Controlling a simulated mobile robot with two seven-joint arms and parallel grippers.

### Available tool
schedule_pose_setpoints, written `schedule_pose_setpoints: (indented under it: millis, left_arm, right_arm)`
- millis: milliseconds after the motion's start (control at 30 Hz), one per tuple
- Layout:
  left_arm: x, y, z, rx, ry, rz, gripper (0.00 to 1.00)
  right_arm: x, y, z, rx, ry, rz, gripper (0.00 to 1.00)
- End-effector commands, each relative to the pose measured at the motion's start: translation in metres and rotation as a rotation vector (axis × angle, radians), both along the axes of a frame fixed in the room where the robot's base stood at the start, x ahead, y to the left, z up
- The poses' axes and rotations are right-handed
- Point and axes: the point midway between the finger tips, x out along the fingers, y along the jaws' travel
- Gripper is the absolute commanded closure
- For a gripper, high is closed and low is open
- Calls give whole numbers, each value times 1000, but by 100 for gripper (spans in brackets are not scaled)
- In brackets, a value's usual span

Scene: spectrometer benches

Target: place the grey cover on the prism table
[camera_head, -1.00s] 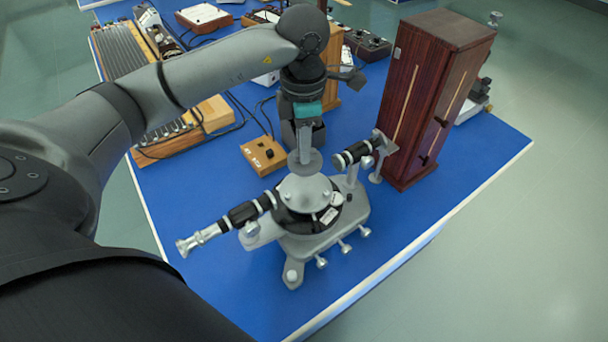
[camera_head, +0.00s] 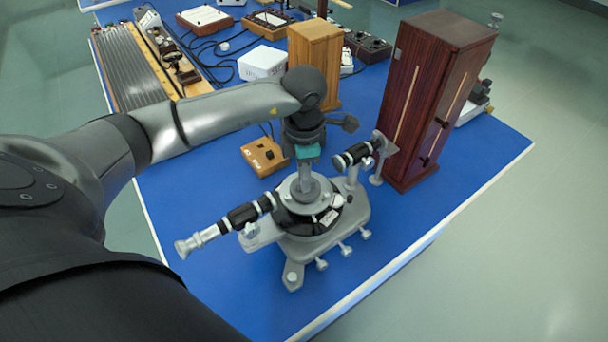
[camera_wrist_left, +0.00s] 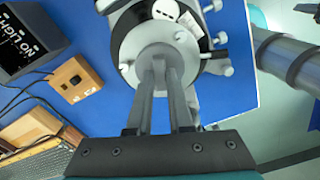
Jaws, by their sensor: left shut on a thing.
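The grey cover (camera_head: 305,194) is a small disc with an upright stem. My left gripper (camera_head: 305,174) points down and is shut on the stem. The cover is low over the middle of the prism table (camera_head: 325,188), the round light-grey plate on the spectrometer; I cannot tell if they touch. In the left wrist view the fingers (camera_wrist_left: 160,68) hold the cover (camera_wrist_left: 148,55) well inside the rim of the prism table (camera_wrist_left: 129,50). The fingers partly hide the cover. My right gripper is out of view.
The spectrometer's eyepiece telescope (camera_head: 240,215) points lower left and its collimator (camera_head: 352,155) upper right. A tall dark-red wooden cabinet (camera_head: 420,100) stands close at right. A small wooden box (camera_head: 263,156) lies behind. Blue bench is clear at the lower left.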

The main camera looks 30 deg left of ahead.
Motion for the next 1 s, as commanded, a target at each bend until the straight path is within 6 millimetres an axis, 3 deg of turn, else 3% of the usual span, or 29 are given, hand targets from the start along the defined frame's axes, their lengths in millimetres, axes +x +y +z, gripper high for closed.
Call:
schedule_pose_setpoints:
  millis: [33,300,633,767,1000]
  left_arm:
    - [0,0,-2,0,0,0,79]
    - [0,0,-1,0,0,0,51]
    - [0,0,4,0,0,0,51]
    - [1,1,24,1,-5,0,51]
    - [1,0,78,1,-6,-1,51]
  right_arm:
    - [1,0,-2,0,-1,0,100]
    - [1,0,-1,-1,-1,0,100]
    - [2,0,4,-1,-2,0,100]
    - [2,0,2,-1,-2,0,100]
    - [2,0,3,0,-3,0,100]
